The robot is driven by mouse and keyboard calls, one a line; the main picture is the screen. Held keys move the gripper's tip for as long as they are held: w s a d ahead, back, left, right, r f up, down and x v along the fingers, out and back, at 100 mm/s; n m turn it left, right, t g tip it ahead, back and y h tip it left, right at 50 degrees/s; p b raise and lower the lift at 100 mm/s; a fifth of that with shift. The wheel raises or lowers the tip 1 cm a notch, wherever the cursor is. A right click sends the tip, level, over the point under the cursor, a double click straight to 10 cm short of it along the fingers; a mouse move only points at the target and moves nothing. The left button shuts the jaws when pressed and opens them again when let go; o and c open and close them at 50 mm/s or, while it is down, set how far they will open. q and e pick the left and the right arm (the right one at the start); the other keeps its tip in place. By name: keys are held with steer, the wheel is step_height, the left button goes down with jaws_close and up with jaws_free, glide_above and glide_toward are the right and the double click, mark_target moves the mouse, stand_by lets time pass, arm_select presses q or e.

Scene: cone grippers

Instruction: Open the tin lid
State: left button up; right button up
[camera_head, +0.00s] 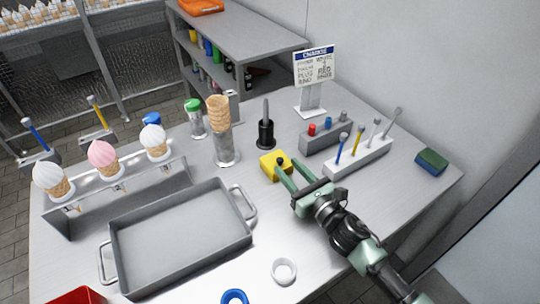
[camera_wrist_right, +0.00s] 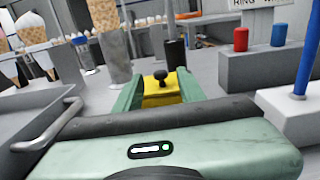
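The tin is a small yellow box (camera_head: 270,168) with a black knob (camera_head: 280,160) on top. It stands on the metal table and also shows in the right wrist view (camera_wrist_right: 162,92), its black knob (camera_wrist_right: 160,77) upright. The lid appears to be on. My right gripper (camera_head: 287,165) is open at the tin's right side. In the right wrist view its two green fingers (camera_wrist_right: 160,92) stand apart, one on each side of the tin as seen, with the knob between their tips. I cannot tell whether either finger touches it. My left gripper is not in view.
Behind the tin stands a black holder with a grey rod (camera_head: 266,133). A cone stack in a clear holder (camera_head: 225,145) is left of it. A grey tray (camera_head: 180,245) lies front left. Racks with plugs (camera_head: 325,138) and coloured sticks (camera_head: 357,157) stand right. A white ring (camera_head: 284,271) lies in front.

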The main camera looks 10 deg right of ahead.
mark_target(278, 158)
steer(key=p+x, duration=0.1)
steer(key=x, duration=0.7)
steer(key=shift+f, duration=0.15)
jaws_close()
stand_by(1.2)
